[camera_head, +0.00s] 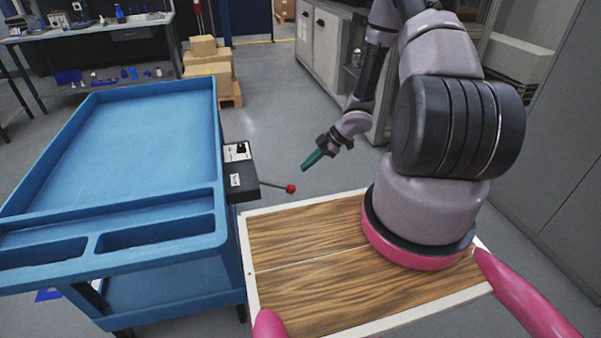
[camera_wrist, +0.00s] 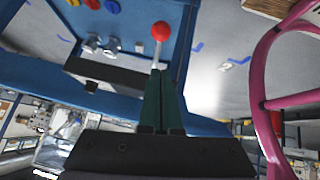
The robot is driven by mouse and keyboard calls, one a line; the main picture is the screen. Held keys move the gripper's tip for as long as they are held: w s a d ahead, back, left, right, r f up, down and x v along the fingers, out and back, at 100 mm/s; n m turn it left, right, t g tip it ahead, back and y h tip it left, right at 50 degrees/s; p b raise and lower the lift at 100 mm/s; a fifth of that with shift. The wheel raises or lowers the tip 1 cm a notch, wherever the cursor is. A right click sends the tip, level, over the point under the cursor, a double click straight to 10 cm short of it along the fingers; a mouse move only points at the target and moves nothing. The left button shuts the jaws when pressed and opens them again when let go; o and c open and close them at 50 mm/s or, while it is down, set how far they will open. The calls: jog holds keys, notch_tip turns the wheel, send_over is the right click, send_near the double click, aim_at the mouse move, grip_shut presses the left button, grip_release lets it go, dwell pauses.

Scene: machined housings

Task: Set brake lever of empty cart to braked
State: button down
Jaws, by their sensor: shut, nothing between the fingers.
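The blue cart (camera_head: 130,120) stands at the left with an empty top tray. A black brake box (camera_head: 238,172) is fixed to its right side. The brake lever (camera_head: 275,185) sticks out to the right from the box and ends in a red knob (camera_head: 291,188). My gripper (camera_head: 306,165) has green fingers, shut and empty, just above and to the right of the knob, apart from it in the head view. In the wrist view the red knob (camera_wrist: 161,31) shows beyond the closed fingertips (camera_wrist: 160,72). The labels on the box are too small to read.
My wood-topped base (camera_head: 310,290) is close to the cart's right side. Cardboard boxes (camera_head: 205,60) on a pallet stand behind the cart. A workbench (camera_head: 90,35) is at the back left and grey cabinets (camera_head: 325,45) at the back. Grey floor is open between cart and cabinets.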

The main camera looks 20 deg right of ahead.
jog(key=shift+v, duration=2.25)
jog(key=shift+d+f, duration=0.1)
jog(key=shift+d, duration=0.05)
jog(key=w+d+r+m+t+h, duration=0.2)
jog(key=w+d+r, duration=0.15)
jog(key=r, duration=0.35)
jog(key=w+d+r+m+t+h, duration=0.2)
jog(key=w+r+h, duration=0.1)
jog(key=w+r, duration=0.25)
jog(key=d+r+m+t+h, duration=0.1)
jog(key=d+r+m+h, duration=0.15)
jog(key=r, duration=0.65)
jog(key=d+r+m+t+h, duration=0.15)
jog(key=r+m, duration=0.25)
jog(key=r, duration=0.5)
jog(key=s+a+r+m+h, duration=0.1)
jog(key=s+a+r+m, duration=0.1)
jog(key=s+r+m, duration=0.95)
jog(key=s+a+r+y, duration=0.1)
jog(key=s+a+r, duration=0.1)
jog(key=s, duration=0.4)
jog(key=s+a+r+y, duration=0.1)
jog(key=s+a+r, duration=0.2)
jog(key=s, duration=0.3)
jog(key=s+a+r+m+y, duration=0.1)
jog(key=s+a+r+y, duration=0.1)
jog(key=s+a, duration=0.3)
jog(key=shift+s+r+g, duration=0.4)
jog(key=shift+s+g, duration=0.05)
jog(key=shift+s, duration=0.3)
